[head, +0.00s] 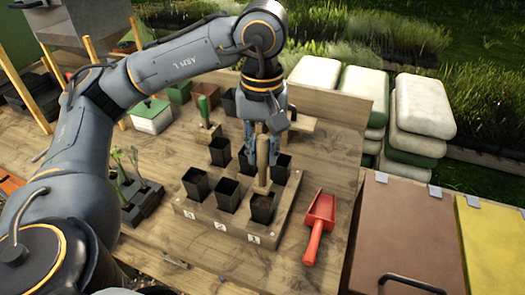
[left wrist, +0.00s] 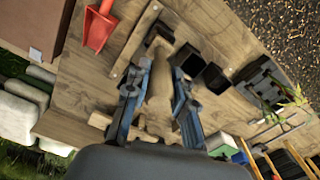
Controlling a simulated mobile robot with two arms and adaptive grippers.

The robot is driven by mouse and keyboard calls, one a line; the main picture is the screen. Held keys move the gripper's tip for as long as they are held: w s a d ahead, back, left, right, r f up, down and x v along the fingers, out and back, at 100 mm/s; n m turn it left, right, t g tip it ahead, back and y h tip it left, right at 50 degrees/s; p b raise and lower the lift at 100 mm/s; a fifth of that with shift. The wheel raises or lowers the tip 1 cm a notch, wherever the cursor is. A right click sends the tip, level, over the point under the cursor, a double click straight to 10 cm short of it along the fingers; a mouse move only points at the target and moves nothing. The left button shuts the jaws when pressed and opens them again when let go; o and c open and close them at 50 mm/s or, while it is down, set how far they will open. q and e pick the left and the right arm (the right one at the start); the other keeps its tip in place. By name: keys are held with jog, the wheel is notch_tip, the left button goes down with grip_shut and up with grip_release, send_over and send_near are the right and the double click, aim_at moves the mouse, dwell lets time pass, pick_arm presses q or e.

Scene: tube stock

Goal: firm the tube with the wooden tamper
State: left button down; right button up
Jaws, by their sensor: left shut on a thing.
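My left gripper (head: 264,132) is shut on the wooden tamper (head: 262,165), which it holds upright. The tamper also shows between the blue fingers in the left wrist view (left wrist: 160,80). I cannot tell whether the tamper touches a tube. Other black tubes stand in the wooden rack (head: 210,222), such as the front left one (head: 195,184) and the front middle one (head: 229,194). The arm and tamper partly hide the back row. My right gripper is not in view.
A red scoop (head: 320,225) lies right of the rack. A green-handled tool (head: 205,110) stands behind it. Seedlings in dark pots (head: 140,195) are at the left. A wooden board (head: 335,125) edges the back of the bench.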

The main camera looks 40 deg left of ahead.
aim_at(263, 138)
pick_arm(q)
jog(key=shift+r+p, duration=1.45)
jog(key=shift+r, duration=1.2)
